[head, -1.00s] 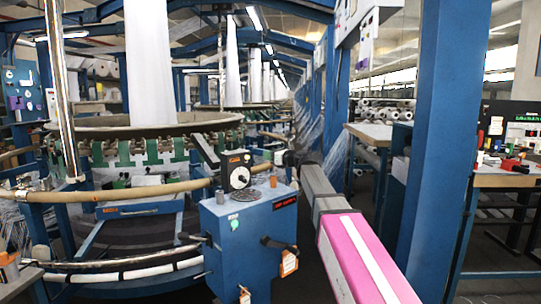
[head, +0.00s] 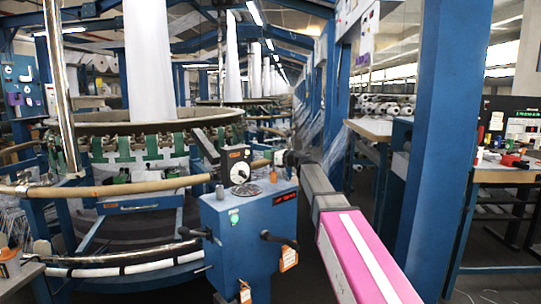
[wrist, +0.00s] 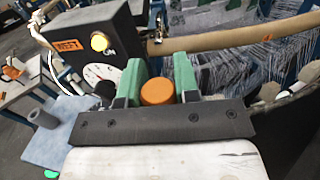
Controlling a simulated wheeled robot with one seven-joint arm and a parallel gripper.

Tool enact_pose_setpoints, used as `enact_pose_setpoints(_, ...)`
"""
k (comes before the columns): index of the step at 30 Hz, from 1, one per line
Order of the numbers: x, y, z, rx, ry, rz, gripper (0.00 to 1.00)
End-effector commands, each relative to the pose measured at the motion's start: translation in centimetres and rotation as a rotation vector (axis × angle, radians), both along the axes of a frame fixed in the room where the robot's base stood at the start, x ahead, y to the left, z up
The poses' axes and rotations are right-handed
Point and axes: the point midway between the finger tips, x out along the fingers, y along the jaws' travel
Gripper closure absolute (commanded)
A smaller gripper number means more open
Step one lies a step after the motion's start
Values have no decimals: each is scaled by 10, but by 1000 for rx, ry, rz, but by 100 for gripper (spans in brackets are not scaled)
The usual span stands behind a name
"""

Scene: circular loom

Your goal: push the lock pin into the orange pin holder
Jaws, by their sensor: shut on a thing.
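My gripper (wrist: 159,72) has green fingers and is shut on an orange round-topped piece (wrist: 157,93) in the wrist view. I cannot tell whether this is the lock pin or the pin holder; its lower part is hidden. In the head view my gripper (head: 287,158) is small, just above the right rear of the blue cabinet (head: 235,250). A black unit (head: 238,166) with an orange label and a white dial stands on the cabinet, left of my gripper. The black unit also shows at left in the wrist view (wrist: 120,35). No separate lock pin is clear.
A small grey cylinder (head: 220,190) stands on the cabinet's left side. A tan rail (head: 130,188) passes behind the cabinet, with the loom ring behind it. Black handles with orange tags stick out of the cabinet front. A blue post (head: 440,150) stands to the right.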

Motion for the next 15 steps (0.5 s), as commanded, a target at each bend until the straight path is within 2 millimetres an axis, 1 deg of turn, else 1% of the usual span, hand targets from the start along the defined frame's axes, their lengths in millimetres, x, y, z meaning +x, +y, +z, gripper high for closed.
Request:
enact_pose_setpoints(8,0,0,-1,0,0,0,100)
enact_pose_setpoints(15,0,0,-10,1,2,0,100)
